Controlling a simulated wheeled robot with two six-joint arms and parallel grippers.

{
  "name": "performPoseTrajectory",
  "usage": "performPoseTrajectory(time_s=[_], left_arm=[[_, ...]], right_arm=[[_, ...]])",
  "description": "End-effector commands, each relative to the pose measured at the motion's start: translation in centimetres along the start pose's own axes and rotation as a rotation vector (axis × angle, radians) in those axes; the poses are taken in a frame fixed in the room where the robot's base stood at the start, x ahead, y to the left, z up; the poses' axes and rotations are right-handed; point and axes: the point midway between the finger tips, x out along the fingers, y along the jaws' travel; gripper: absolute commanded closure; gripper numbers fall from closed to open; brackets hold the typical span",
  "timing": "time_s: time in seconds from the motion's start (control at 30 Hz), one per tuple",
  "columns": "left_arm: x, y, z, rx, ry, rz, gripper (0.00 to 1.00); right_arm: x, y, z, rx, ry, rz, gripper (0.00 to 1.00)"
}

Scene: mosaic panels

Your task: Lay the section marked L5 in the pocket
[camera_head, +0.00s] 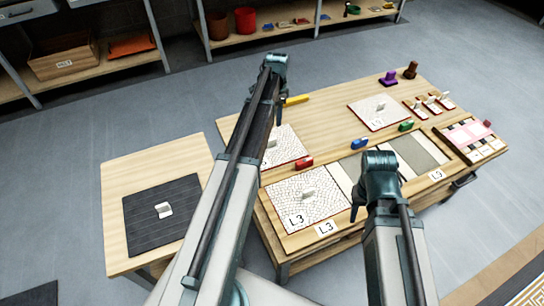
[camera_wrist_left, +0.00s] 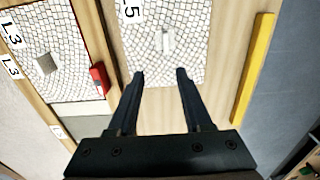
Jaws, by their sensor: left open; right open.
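The L5 section (camera_wrist_left: 200,62) is a white mosaic panel with a raised pale handle, lying on the table in the left wrist view; its label is cropped at the top. In the head view the L5 section (camera_head: 291,143) lies partly hidden behind my left arm. My left gripper (camera_wrist_left: 161,74) is open, empty and above this panel, its fingers pointing toward the handle. The pocket marked L5 (camera_head: 420,152) shows as a bare grey recess at the table's front right, beside its L5 tag (camera_head: 437,174). My right gripper (camera_head: 357,212) is open and empty near the table's front edge.
An L3 panel (camera_head: 330,205) lies at the front left of the table. Another mosaic panel (camera_head: 365,117) lies at the back. Red (camera_head: 304,163), blue (camera_head: 360,143) and green (camera_head: 406,126) blocks stand along the pocket row. A yellow bar (camera_wrist_left: 256,65) lies beside the L5 section.

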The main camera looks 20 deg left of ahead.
Motion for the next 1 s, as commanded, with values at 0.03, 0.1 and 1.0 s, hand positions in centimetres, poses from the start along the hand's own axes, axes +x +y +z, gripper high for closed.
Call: performPoseTrajectory(time_s=[0.03, 0.1, 1.0], left_arm=[[0.6, -1.2, 0.2, 0.007, 0.002, 0.0, 0.5], [0.7, -1.7, 0.5, 0.016, 0.004, 0.0, 0.5], [9.2, -1.6, 0.6, 0.019, 0.005, 0.0, 0.5]], right_arm=[[0.6, -0.1, 0.0, 0.0, 0.0, 0.0, 0.55], [0.7, -0.1, 0.0, 0.0, 0.0, 0.0, 0.55], [9.2, -0.9, -0.5, 0.0, 0.0, 0.0, 0.55]])
